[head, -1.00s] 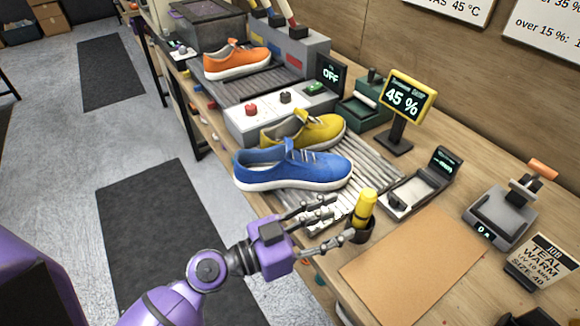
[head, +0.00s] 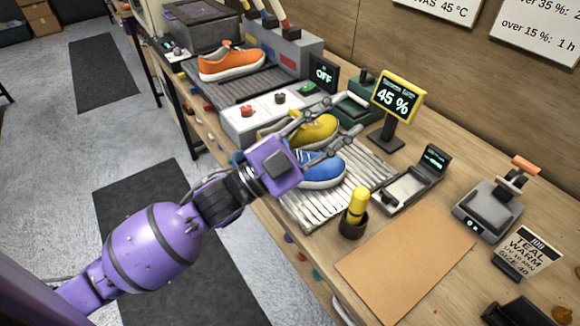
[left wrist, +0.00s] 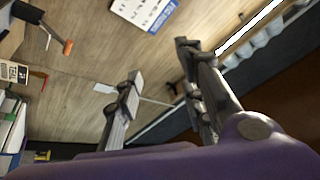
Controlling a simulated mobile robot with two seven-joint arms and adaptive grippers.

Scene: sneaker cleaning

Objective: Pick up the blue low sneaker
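The blue low sneaker (head: 322,172) rests on the slatted metal rack (head: 305,212) in the head view. I cannot tell the height above the shoes. My right gripper is not in view.
An orange sneaker (head: 232,63) stands further back on a dark roller bed. A yellow-topped holder (head: 355,212) stands by the rack's front corner. A 45 % display (head: 396,97) and a small open tray device (head: 410,185) stand to the right. A brown mat (head: 405,250) lies bare.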

